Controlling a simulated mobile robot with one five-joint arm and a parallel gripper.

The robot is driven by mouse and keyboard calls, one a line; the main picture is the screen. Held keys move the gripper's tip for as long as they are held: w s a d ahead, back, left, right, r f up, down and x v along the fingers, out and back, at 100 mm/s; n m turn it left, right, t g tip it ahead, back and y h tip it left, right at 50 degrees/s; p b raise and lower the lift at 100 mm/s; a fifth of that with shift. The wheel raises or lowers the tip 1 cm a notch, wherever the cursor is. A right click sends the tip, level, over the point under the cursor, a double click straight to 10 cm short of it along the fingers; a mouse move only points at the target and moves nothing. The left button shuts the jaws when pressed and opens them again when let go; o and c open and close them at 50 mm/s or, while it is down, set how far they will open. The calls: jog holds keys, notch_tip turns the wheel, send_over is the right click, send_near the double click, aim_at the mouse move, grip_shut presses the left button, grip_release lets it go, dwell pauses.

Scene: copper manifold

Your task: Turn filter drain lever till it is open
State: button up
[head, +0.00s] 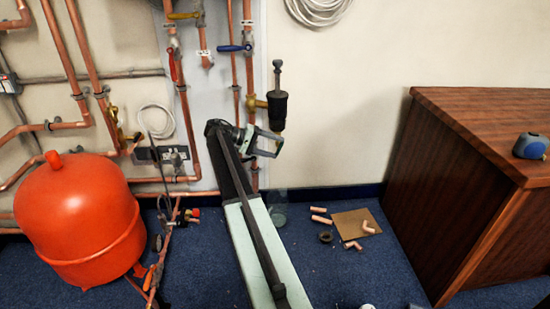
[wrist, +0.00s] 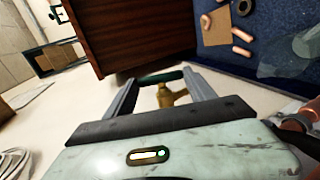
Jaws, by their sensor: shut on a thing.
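The filter (head: 278,108) is a black cylinder on the copper pipework in the head view. My gripper (head: 279,143) is just below it, its two pale fingers pointing right. In the wrist view my gripper (wrist: 162,78) is shut on a dark green bar, which I take as the filter drain lever (wrist: 160,77). The lever spans the gap between the fingertips. A brass valve body (wrist: 172,96) shows behind it, between the fingers. The lever cannot be made out in the head view, and how far it is turned is not clear.
A red tank (head: 80,220) stands left of my arm. A red lever (head: 173,66) and a blue lever (head: 234,48) sit on pipes above. A clear jar (head: 277,209) and copper offcuts (head: 320,215) are on the floor. A wooden cabinet (head: 430,190) stands right.

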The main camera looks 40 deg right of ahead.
jog(key=f+g+h+b, duration=0.1)
jog(key=b, duration=0.3)
jog(key=shift+g+h, duration=0.3)
jog(key=shift+h, duration=0.1)
jog(key=shift+s+r+b, duration=0.1)
jog(key=shift+r+b, duration=0.05)
jog(key=shift+b, duration=0.35)
jog(key=o, duration=1.4)
